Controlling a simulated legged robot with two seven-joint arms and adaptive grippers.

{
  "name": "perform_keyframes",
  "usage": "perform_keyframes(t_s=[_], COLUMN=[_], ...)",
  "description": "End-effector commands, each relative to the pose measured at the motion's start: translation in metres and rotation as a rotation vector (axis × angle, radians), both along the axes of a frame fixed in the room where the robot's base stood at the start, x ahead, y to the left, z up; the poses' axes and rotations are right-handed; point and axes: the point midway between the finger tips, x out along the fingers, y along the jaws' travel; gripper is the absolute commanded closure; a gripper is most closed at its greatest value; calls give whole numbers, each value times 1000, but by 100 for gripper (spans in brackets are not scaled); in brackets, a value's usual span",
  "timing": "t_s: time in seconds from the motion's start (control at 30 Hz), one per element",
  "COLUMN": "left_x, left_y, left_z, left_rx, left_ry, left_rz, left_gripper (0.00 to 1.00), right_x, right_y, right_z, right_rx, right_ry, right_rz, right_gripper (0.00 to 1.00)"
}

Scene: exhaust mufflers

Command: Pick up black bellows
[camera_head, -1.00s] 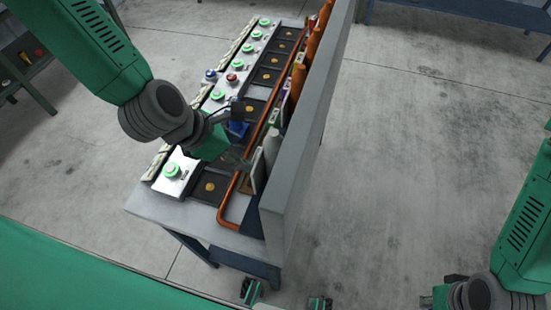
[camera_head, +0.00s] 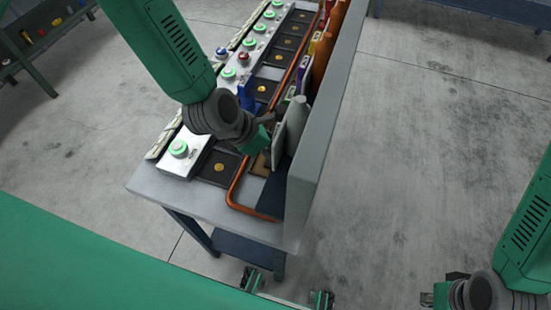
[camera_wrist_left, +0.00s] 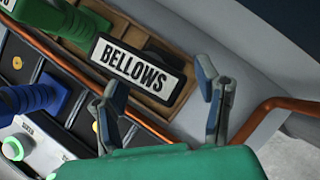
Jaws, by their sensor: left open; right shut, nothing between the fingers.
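My left gripper (camera_head: 273,138) is over the near end of the bench, by the bins along the grey back panel. In the left wrist view its two fingers (camera_wrist_left: 162,82) are spread apart with nothing between them. Just beyond them is a white label (camera_wrist_left: 142,68) reading BELLOWS, on a brown bin (camera_wrist_left: 184,42). A dark rounded piece (camera_wrist_left: 160,50) shows partly behind the label; it may be the black bellows, but most of it is hidden. My right gripper (camera_head: 430,298) is low at the bottom right, away from the bench, shut and empty.
A blue part (camera_wrist_left: 35,97) and a green part (camera_wrist_left: 65,22) stand left of the label. A copper-coloured rail (camera_head: 236,190) runs along the bench (camera_head: 180,195). White boxes with green buttons (camera_head: 178,149) line its left side. The tall grey panel (camera_head: 322,130) closes the right side.

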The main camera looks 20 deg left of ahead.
Motion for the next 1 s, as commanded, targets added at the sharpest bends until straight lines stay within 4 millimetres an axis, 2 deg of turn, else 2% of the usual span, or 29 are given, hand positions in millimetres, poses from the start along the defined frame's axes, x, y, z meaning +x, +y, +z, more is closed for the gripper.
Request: perform_keyframes(t_s=[0.07,0.3,0.33,0.4,0.5,1.0], left_x=[4,2,1,1,2,2], left_y=[0,-6,-7,-8,-7,-3], left_z=[-6,-2,-2,-2,-2,-3], left_rx=[1,7,8,9,9,3], left_ry=[-2,-5,-6,-6,-5,-1], left_rz=[4,5,5,6,6,7], left_gripper=[43,43,46,71,100,100], right_x=[1,1,1,1,1,1], right_y=[0,0,0,0,0,0], right_z=[-6,-4,-4,-4,-4,-4], right_rx=[0,0,0,0,0,0], right_ry=[-1,-2,-2,-2,-2,-2], right_rz=[1,1,1,0,0,0], right_gripper=[100,100,100,100,100,100])
